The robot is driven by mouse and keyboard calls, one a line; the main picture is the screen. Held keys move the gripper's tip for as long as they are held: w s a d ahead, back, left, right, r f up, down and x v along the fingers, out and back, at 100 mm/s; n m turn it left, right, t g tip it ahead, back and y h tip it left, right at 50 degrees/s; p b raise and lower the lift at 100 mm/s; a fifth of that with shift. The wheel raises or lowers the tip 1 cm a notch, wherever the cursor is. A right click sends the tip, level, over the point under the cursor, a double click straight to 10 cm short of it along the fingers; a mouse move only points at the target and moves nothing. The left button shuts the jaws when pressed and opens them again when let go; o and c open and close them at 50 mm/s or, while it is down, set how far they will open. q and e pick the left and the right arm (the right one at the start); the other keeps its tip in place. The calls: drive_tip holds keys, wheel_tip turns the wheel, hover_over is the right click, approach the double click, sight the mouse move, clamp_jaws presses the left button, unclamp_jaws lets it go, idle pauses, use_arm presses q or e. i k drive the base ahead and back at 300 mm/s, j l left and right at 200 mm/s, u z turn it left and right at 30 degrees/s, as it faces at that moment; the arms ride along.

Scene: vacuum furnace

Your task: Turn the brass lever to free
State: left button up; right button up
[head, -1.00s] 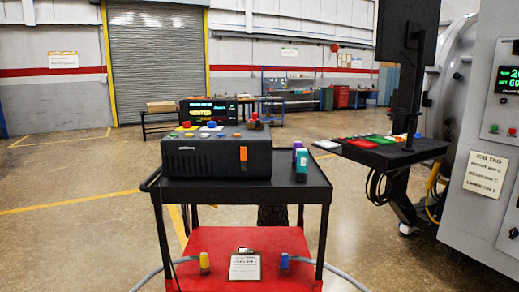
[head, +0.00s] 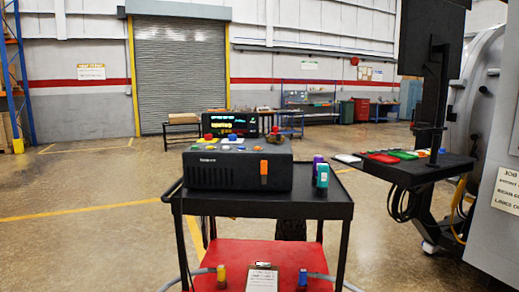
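I cannot make out a brass lever in the head view. The large grey furnace (head: 472,110) stands at the right edge, cut off by the frame, with part of its panel and a job tag (head: 507,190) showing. Neither of my grippers is in view.
A black cart (head: 275,205) with a red lower shelf (head: 255,252) stands ahead and carries a black box (head: 225,172) and small purple and green items (head: 322,180). A black stand (head: 425,170) with coloured items is right of it. Floor at the left (head: 90,230) is open.

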sight(279, 138)
drive_tip(key=i+l+u, duration=0.15)
drive_tip(key=u, duration=0.3)
drive_tip(key=l+u, duration=0.2)
drive_tip(key=u, duration=0.2)
drive_tip(key=i+l+u, duration=0.1)
drive_tip(key=l, duration=0.2)
drive_tip(key=i+l+u, duration=0.15)
drive_tip(key=l, duration=0.15)
drive_tip(key=l+u, duration=0.1)
drive_tip(key=l, duration=0.2)
drive_tip(key=i+l, duration=0.1)
drive_tip(key=l, duration=0.35)
drive_tip(key=i+l+u, duration=0.15)
drive_tip(key=l, duration=0.3)
